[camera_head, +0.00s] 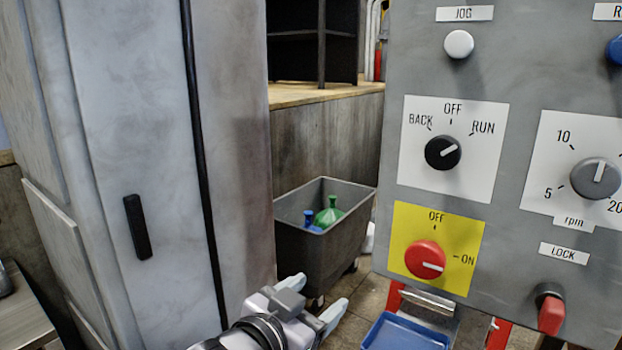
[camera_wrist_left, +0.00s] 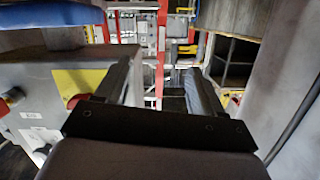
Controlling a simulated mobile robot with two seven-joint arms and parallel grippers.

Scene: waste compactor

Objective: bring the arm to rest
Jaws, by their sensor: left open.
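My left gripper (camera_head: 316,298) is at the bottom middle of the head view, in front of the gap between the grey cabinet and the control panel. Its two pale fingers are apart with nothing between them. In the left wrist view its dark fingers (camera_wrist_left: 165,85) are also spread and empty. The grey control panel (camera_head: 530,90) stands to the right of the gripper, clear of it. The red knob (camera_head: 425,259) on the yellow plate points to ON. The black selector (camera_head: 443,152) points toward RUN. My right gripper does not show.
A tall grey cabinet (camera_head: 150,100) fills the left. A blue tray (camera_head: 405,333) lies below the panel.

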